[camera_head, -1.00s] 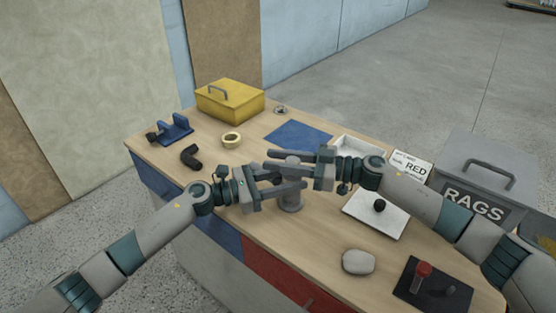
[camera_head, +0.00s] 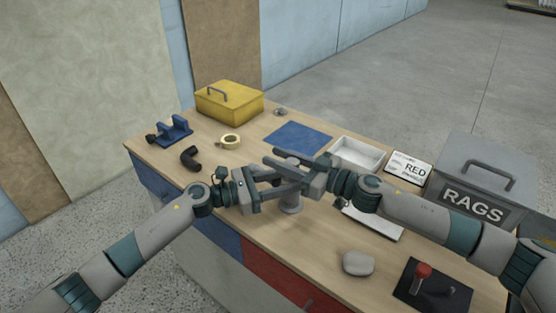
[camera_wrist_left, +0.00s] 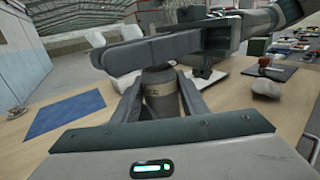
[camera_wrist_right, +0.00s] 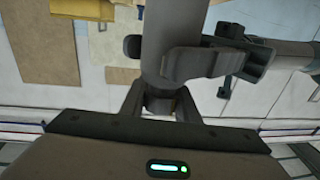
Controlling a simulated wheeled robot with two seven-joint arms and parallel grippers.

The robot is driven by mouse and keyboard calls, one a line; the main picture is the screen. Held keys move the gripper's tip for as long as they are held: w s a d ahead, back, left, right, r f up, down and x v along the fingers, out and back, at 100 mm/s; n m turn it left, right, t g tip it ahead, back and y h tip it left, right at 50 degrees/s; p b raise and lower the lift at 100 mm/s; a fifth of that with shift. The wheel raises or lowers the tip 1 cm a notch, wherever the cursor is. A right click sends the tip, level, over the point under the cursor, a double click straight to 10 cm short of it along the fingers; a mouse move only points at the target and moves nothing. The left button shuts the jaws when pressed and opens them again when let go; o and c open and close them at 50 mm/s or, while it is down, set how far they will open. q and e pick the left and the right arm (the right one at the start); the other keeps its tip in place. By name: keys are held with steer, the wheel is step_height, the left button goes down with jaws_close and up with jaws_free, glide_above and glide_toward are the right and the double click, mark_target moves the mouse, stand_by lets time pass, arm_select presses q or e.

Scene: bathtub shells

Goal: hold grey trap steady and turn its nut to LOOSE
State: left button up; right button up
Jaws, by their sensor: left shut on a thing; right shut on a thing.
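The grey trap (camera_head: 291,204) stands upright on the workbench, and only its lower part shows below my grippers in the head view. My left gripper (camera_head: 297,182) is shut on its body. The left wrist view shows the round grey body (camera_wrist_left: 161,92) with small unreadable lettering between the fingers. My right gripper (camera_head: 281,159) is shut just above, at the trap's top, where the nut is mostly hidden. In the right wrist view a dark round part (camera_wrist_right: 160,101) sits between its fingers. I cannot read the nut's marking.
A white tray (camera_head: 357,153), a RED sign (camera_head: 411,168) and a grey RAGS bin (camera_head: 484,180) stand to the right. A pale stone-like lump (camera_head: 358,263) and a dark board with a red knob (camera_head: 423,271) lie nearer. A blue mat (camera_head: 298,138) is clear behind.

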steer(key=m+t+h, duration=0.3)
steer(key=t, duration=0.1)
steer(key=shift+w+d, duration=0.25)
steer(key=shift+w, duration=0.1)
steer(key=shift+w+d+m+t+h, duration=0.15)
steer(key=shift+m+t+h, duration=0.25)
steer(key=shift+h, duration=0.1)
steer(key=o, duration=1.1)
steer(key=shift+c, duration=0.2)
steer(key=shift+d, duration=0.1)
steer(key=shift+s+d, duration=0.3)
steer(key=shift+s, duration=0.05)
steer(key=v, duration=1.1)
